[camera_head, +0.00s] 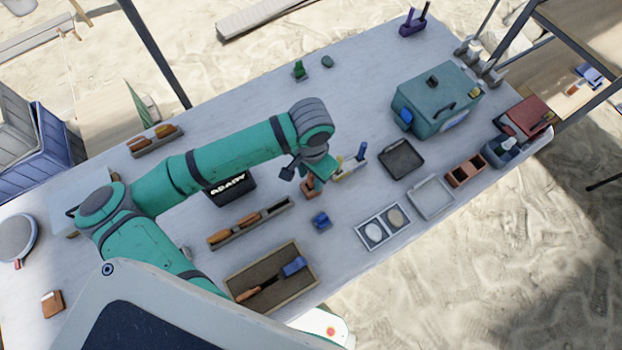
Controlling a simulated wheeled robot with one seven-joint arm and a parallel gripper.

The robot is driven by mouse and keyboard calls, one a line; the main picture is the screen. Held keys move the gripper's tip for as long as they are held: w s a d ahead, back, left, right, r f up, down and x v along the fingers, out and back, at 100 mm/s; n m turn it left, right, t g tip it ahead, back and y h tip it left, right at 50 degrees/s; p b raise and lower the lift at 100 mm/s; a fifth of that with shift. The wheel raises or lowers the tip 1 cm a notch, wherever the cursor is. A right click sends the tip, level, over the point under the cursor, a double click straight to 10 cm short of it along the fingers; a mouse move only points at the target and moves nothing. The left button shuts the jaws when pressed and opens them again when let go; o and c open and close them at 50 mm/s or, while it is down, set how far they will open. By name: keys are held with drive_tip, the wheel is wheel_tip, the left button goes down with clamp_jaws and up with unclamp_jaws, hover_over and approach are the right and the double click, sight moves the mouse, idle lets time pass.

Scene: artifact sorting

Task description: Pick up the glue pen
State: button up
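My green arm reaches over the table from the left. My gripper (300,174) hangs below the round dark wrist, above the middle of the table; its fingers are small and partly hidden, so its opening is unclear. Just right of it is a small pale holder (347,172) with a yellow part and a blue upright pen-like item (361,151), which may be the glue pen; I cannot tell for sure. A brown block (309,191) sits right under the gripper, partly covered by it.
A teal box (436,100) and a black tray (401,159) stand to the right. A wooden tray (311,268) with a blue-headed tool, a tool rack (249,223) and a small blue block (321,221) lie in front. The table's upper middle is mostly clear.

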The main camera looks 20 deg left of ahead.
drive_tip(key=shift+f, duration=1.05)
clamp_jaws()
drive_tip(key=shift+r, duration=0.15)
